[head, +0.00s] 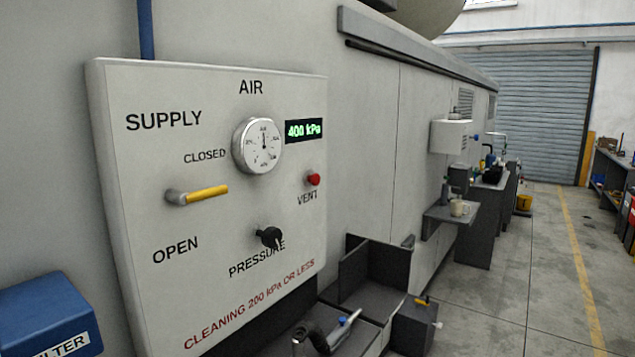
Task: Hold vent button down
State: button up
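The red vent button (313,180) sticks out of the right side of a white air panel (215,105), above the word VENT. Nothing touches it. The round gauge (257,146) is up and left of the button, and the green display (305,131) above it reads 400 kPa. A yellow-handled supply lever (205,194) lies roughly level between the words CLOSED and OPEN. A black pressure knob (269,237) sits below. My gripper is not in view.
Red text on the panel reads CLEANING 200 kPa OR LESS. A blue filter box (48,312) is at lower left. Clear floor (525,285) runs along the right toward a shutter door (533,110).

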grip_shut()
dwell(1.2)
